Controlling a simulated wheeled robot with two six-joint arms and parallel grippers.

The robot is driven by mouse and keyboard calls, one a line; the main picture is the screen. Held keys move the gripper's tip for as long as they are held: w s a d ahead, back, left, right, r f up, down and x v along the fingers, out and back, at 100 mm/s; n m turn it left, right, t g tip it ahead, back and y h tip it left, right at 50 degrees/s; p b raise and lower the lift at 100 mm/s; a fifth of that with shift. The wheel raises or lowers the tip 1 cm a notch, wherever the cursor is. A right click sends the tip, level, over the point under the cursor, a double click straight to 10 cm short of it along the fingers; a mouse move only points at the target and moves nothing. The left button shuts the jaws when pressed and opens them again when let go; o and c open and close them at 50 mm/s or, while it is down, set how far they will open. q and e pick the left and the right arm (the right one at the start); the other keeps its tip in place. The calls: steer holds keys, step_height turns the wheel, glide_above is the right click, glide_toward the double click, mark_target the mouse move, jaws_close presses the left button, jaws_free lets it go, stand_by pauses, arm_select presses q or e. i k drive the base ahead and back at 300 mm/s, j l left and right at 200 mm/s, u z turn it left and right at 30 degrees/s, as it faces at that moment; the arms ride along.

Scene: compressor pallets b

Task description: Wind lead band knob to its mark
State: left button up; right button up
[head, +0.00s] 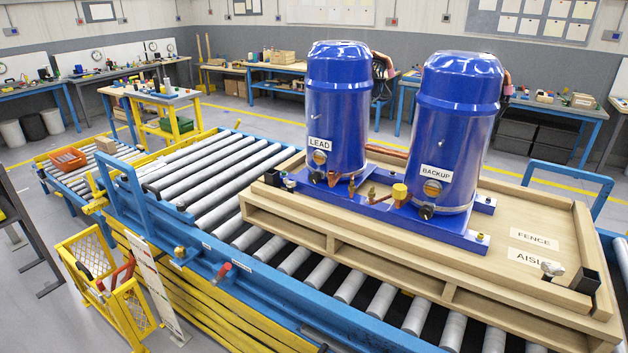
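The blue LEAD compressor (338,95) stands upright on the left of a blue base frame on the wooden pallet. Its white LEAD label (320,143) faces me. Below the label are a round amber-coloured fitting (319,157) and a small dark knob-like part (317,175) low on the body. I cannot tell which part is the band knob, and no mark is readable at this size. The similar BACKUP compressor (455,125) stands to its right, with a dark knob-like part (427,211) low on it. Neither of my grippers shows in the head view.
The pallet (510,270) rests on a roller conveyor (215,180) with blue rails. FENCE and AISLE labels lie on its bare right part, near metal fittings. Copper-coloured pipework (380,195) runs low between the compressors. A yellow mesh cage (95,270) stands at front left.

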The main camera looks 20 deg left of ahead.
mark_target(315, 178)
steer(key=i, duration=1)
